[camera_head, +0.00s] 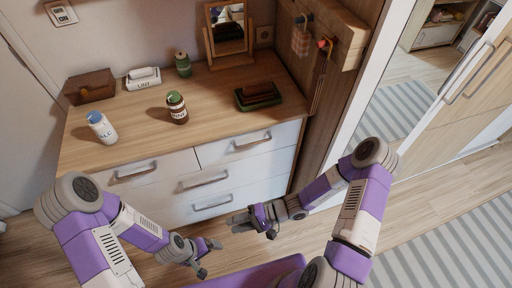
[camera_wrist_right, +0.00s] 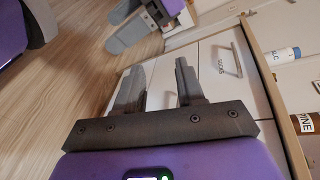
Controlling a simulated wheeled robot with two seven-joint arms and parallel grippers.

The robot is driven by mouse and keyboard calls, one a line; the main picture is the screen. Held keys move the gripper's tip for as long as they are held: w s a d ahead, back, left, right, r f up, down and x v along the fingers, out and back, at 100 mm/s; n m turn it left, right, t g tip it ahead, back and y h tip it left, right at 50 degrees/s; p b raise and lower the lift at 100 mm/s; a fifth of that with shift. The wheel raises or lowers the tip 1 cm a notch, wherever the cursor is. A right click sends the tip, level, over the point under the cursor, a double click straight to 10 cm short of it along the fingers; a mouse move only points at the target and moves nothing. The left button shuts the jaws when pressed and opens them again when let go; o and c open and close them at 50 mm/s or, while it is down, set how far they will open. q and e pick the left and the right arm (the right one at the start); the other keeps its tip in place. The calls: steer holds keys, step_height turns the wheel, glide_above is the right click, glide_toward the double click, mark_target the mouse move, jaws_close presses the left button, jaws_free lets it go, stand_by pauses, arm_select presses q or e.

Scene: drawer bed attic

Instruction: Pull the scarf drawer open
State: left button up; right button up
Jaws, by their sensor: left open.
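A white-fronted dresser (camera_head: 150,205) with a wood top has two upper drawers side by side and wider drawers below. All fronts look closed. Handles show on the upper left drawer (camera_head: 136,173), upper right drawer (camera_head: 253,142), middle drawer (camera_head: 205,181) and lower drawer (camera_head: 212,203). I read no scarf label; a front in the right wrist view says SOCKS (camera_wrist_right: 221,63). My left gripper (camera_head: 208,258) is open and empty in front of the dresser. My right gripper (camera_head: 235,222) is open and empty, near the lower drawer but apart from its handle.
The dresser top holds a white bottle (camera_head: 101,127), a dark jar (camera_head: 177,108), a green tray (camera_head: 258,97), a brown box (camera_head: 90,87), a LINT box (camera_head: 143,79) and a mirror (camera_head: 228,35). A wood panel (camera_head: 305,110) bounds the right side.

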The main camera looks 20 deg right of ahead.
steer(key=w+d+r+m+t+h+b, duration=0.1)
steer(key=w+d+r+m+t+h, duration=0.25)
steer(key=w+d+t, duration=0.5)
steer(key=w+d+r+m+t+h, duration=0.3)
steer(key=w+d+m+t, duration=0.1)
steer(key=w+d+t, duration=0.5)
steer(key=a+f+b+x, duration=0.1)
steer(key=x, duration=0.6)
steer(key=shift+b, duration=0.4)
steer(key=shift+r+g, duration=0.2)
steer(key=shift+g, duration=0.05)
steer(key=shift+c, duration=0.4)
jaws_close()
